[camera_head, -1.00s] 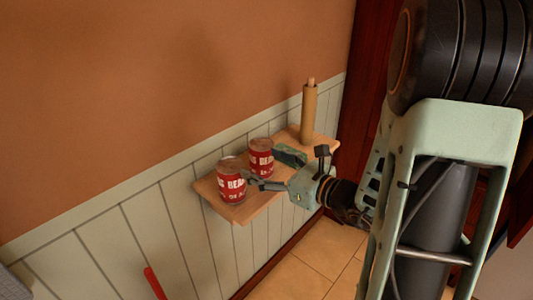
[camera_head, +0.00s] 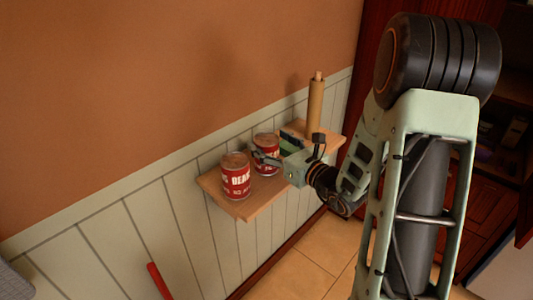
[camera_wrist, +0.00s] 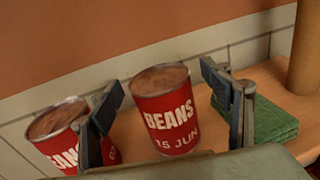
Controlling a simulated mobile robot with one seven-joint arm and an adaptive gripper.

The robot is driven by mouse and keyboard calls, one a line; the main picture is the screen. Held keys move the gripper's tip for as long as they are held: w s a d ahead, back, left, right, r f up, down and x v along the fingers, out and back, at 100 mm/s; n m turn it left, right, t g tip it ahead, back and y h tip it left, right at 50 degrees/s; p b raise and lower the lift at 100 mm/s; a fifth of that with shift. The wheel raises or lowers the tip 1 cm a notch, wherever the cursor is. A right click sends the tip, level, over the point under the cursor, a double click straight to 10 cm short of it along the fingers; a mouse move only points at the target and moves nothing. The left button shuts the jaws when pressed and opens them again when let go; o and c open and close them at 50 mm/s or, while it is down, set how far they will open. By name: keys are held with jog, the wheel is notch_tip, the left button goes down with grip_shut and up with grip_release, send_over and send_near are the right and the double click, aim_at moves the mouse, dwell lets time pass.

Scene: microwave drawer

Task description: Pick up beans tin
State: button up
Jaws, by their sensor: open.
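Two red beans tins stand upright on a small wooden shelf (camera_head: 245,208). In the head view the nearer tin (camera_head: 235,178) is at the left and the farther tin (camera_head: 266,160) is behind it to the right. My gripper (camera_head: 268,153) is at the farther tin and partly hides it. In the wrist view this tin (camera_wrist: 165,112), marked "BEANS 15 JUN", shows between my open fingers, one on each side. The other tin (camera_wrist: 62,135) is outside the left finger, which covers part of it. I cannot tell whether either finger touches a tin.
A green stack (camera_wrist: 268,112) lies on the shelf just right of the right finger. A tall brown roll (camera_head: 315,108) stands at the shelf's far end. A panelled wall (camera_head: 150,220) runs behind the shelf.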

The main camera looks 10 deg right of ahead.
jog(key=shift+x, duration=0.8)
jog(key=shift+r, duration=0.1)
jog(key=shift+c, duration=0.7)
jog(key=c, duration=1.5)
jog(key=shift+c, duration=0.5)
jog(key=shift+r, duration=0.15)
